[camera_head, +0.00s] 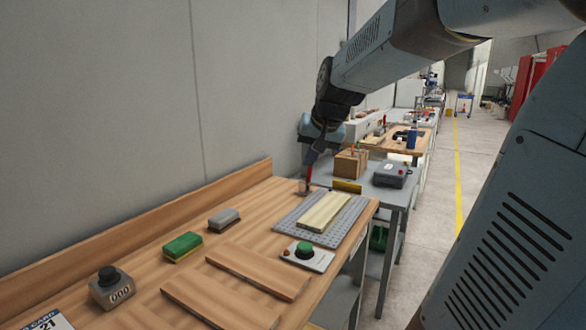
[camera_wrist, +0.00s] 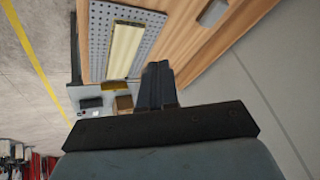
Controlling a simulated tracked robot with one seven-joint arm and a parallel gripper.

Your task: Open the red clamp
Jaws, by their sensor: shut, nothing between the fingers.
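The red clamp (camera_head: 308,174) stands at the back edge of the perforated grey plate (camera_head: 282,222) in the head view. Its red handle looks upright above a small metal base. My gripper (camera_head: 312,157) is just above the handle and overlaps its top in the picture; I cannot tell whether they touch. In the wrist view the dark fingers of my gripper (camera_wrist: 157,68) are together with nothing between them. The clamp is not visible there, probably hidden behind the fingers. A pale wooden strip (camera_head: 325,212) lies on the plate and also shows in the wrist view (camera_wrist: 126,45).
A wall runs behind.

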